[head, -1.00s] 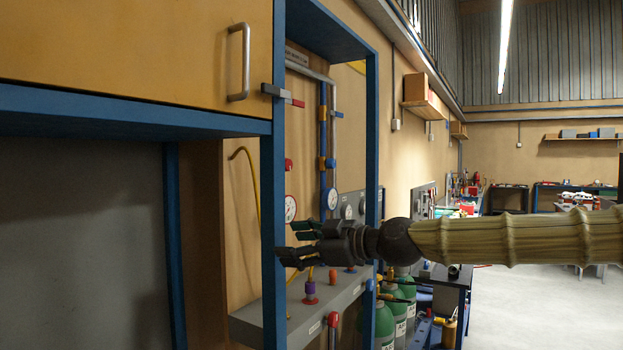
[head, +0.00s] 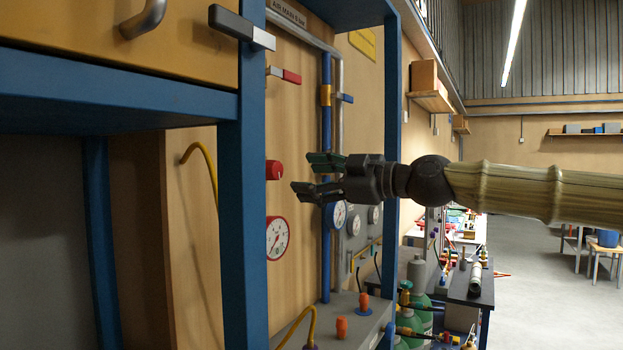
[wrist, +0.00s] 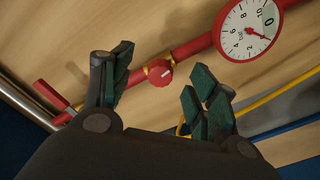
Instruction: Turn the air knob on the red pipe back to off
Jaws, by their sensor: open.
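The round red knob (head: 274,170) sits on the wooden panel above a red-rimmed dial. In the wrist view the red knob (wrist: 159,73), with a white mark and a brass collar, is on the red pipe (wrist: 192,48), framed between my fingers. My gripper (head: 303,174) is open and empty, level with the knob and just right of it in the head view. In the wrist view the fingers (wrist: 160,74) lie on either side of the knob, apparently without touching it. The pipe is mostly hidden behind the blue post in the head view.
The red-rimmed gauge (wrist: 249,29) is beside the knob on the same pipe. A red lever (wrist: 54,96) lies at the other end. A blue post (head: 246,220) stands close in front of the panel. Grey and blue pipes (head: 326,130) run behind my gripper.

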